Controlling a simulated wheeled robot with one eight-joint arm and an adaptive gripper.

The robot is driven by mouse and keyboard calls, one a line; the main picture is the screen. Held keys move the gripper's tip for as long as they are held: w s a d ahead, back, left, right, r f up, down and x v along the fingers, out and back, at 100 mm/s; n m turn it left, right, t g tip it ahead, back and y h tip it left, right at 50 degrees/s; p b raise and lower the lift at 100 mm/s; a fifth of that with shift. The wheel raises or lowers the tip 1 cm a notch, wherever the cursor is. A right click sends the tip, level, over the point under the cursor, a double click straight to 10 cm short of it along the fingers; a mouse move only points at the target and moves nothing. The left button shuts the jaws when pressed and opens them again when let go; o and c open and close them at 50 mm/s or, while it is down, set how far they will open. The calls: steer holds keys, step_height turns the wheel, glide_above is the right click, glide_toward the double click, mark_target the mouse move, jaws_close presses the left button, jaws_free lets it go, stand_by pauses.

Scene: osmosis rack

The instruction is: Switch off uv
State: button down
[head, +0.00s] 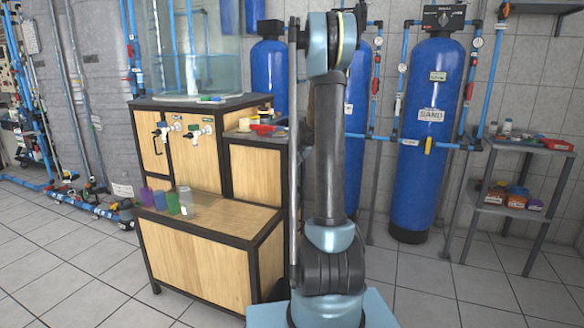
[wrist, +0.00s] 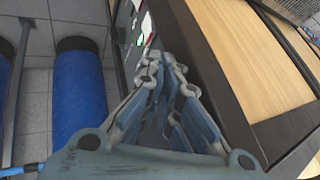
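No switch that I can identify as the UV switch shows in either view. In the wrist view, a panel or box side (wrist: 140,32) with small green and red spots lies beyond my fingertips, too small and blurred to read. My gripper (wrist: 165,68) points toward it along the dark frame edge of the wooden cabinet (wrist: 207,60). The blue fingers close in to a point at their tips, with nothing seen between them. In the head view my arm stands upright at the middle, and my gripper is not visible there.
The wooden cabinet (head: 195,262) carries several coloured cups (head: 173,203) and a glass tank. Blue filter tanks (head: 430,120) stand at the back, also in the wrist view (wrist: 80,95). A grey shelf (head: 510,210) is at right. Tiled floor (head: 440,290) is free in front.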

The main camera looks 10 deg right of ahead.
steer(key=shift+r, duration=0.6)
steer(key=d+v, duration=0.2)
steer(key=v, duration=0.9)
steer(key=shift+s, duration=0.25)
